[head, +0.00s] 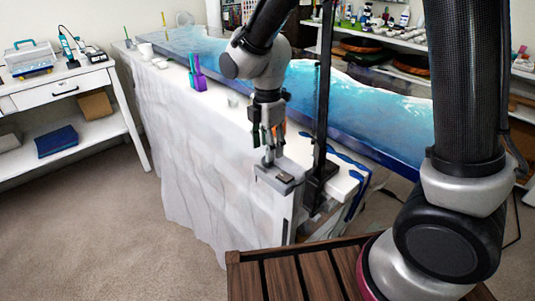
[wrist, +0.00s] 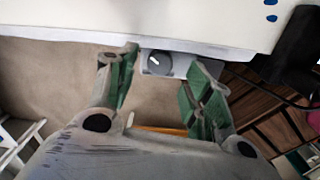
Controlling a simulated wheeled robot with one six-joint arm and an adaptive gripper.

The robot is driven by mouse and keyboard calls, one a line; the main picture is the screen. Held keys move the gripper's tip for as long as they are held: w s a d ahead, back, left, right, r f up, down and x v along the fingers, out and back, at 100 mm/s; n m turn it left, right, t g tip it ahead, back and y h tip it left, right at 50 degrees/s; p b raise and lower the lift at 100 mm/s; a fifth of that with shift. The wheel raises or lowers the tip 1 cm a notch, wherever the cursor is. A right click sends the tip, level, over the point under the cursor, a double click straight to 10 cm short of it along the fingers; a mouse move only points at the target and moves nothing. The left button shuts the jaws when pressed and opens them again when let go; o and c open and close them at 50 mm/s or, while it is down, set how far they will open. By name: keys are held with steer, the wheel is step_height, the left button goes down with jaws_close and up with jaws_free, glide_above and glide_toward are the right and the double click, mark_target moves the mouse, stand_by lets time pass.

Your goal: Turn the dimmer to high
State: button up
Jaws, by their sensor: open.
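The dimmer shows in the wrist view as a dark round knob (wrist: 158,63) with a short white pointer line, slanting toward the upper left. It sits on a small light grey box at the table edge. In the head view, a grey box (head: 280,178) at the near end of the white-covered table appears to be the same unit; its knob is not clear there. My gripper (head: 268,146) points down just above this box.
A black post (head: 322,100) stands right beside the box and my gripper. A blue resin slab (head: 390,120) runs along the table. A white side table (head: 65,88) is at left, with open carpet (head: 100,215) between.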

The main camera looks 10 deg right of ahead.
step_height(320, 180, up, 8)
steer(key=shift+r, duration=0.2)
